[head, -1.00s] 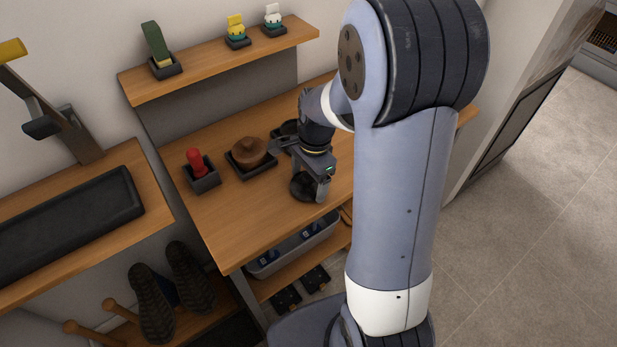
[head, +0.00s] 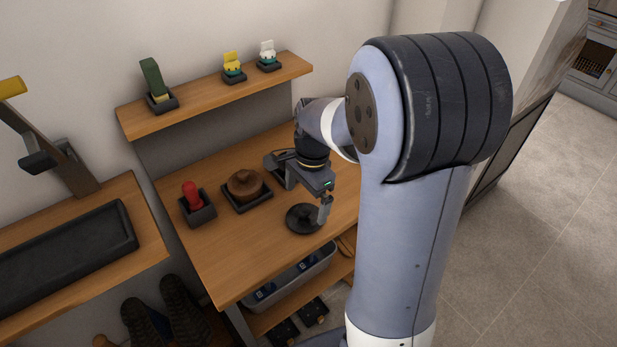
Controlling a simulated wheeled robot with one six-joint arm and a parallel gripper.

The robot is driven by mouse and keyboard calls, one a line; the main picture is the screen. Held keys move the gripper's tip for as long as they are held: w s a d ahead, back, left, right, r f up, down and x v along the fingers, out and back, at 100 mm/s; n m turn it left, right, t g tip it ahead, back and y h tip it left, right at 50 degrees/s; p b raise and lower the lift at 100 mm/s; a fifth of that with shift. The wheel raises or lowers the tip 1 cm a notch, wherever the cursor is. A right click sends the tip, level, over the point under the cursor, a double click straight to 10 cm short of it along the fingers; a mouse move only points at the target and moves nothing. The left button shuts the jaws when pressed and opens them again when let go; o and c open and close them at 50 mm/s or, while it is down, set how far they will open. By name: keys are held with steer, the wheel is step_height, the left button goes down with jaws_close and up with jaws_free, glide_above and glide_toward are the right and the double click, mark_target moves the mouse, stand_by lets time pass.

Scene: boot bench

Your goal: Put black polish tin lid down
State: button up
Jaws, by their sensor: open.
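The black polish tin lid (head: 303,219) looks like a dark round disc lying flat on the wooden bench top, near its front edge. My gripper (head: 308,198) is open over the lid, with one finger behind it and the other at its right side. I cannot tell whether a finger still touches the lid. A dark holder (head: 274,163) behind my gripper is partly hidden by it; what it holds is unclear.
A brown domed object sits in a black tray (head: 247,205), left of my gripper. A red-handled item (head: 191,194) stands in a dark holder farther left. A shelf (head: 205,97) with small items runs behind. A grey bin (head: 292,281) is below. The bench's front left is clear.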

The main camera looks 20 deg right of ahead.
mark_target(305, 209)
step_height(305, 209, up, 7)
steer(key=shift+d, duration=0.45)
steer(key=shift+w, duration=0.1)
steer(key=f, duration=0.4)
steer(key=a+f, duration=0.1)
steer(key=f, duration=0.7)
steer(key=shift+s+a+f, duration=0.25)
step_height(305, 209, up, 3)
steer(key=shift+w+f, duration=0.1)
steer(key=shift+r, duration=0.7)
